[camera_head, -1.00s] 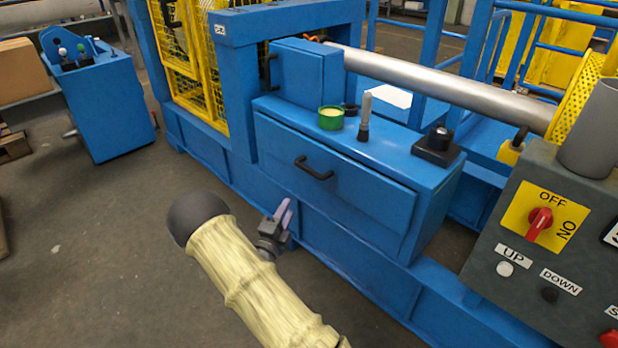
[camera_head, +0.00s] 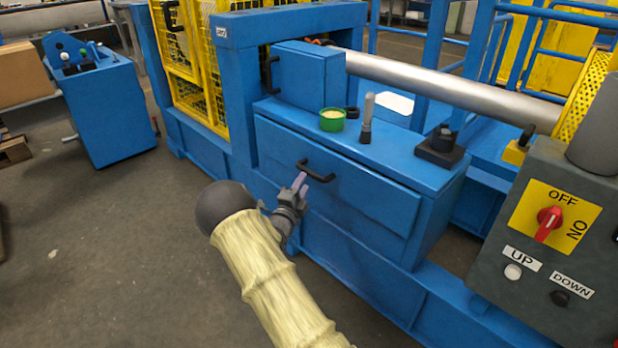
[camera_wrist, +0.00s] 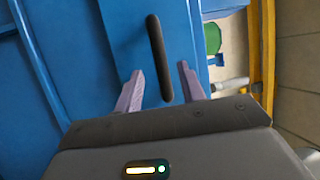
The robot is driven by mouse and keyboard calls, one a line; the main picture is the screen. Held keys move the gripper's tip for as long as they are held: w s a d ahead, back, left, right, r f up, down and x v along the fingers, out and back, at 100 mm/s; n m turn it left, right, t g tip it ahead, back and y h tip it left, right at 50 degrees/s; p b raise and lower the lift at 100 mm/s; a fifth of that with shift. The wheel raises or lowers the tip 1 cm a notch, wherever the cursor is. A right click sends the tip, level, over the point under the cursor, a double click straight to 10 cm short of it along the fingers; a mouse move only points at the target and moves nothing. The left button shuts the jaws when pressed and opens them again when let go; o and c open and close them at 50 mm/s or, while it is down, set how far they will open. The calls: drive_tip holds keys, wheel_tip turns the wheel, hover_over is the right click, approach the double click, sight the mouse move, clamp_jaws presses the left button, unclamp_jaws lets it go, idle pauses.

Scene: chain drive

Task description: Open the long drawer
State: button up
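The long drawer (camera_head: 350,190) is the wide blue front on the blue machine, and it looks shut. Its black bar handle (camera_head: 316,171) sits near the upper middle of the front. My gripper (camera_head: 299,184) is just in front of and below the handle in the head view. In the wrist view my gripper (camera_wrist: 160,85) is open, with its two pale purple fingers apart. The black handle (camera_wrist: 160,55) runs lengthwise ahead, and its near end lies between the fingertips. The fingers are not closed on it, and I cannot tell whether they touch it.
A smaller blue box (camera_head: 305,80) with a black handle stands above the drawer. A green cup (camera_head: 331,121), an upright rod and a black knob block are on the top. A grey control panel (camera_head: 545,235) stands at the right.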

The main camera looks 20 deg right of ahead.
sight(309, 175)
drive_tip(key=shift+b+x, duration=0.75)
drive_tip(key=shift+x, duration=2.2)
drive_tip(key=shift+s+r, duration=0.1)
drive_tip(key=shift+d, duration=0.1)
clamp_jaws()
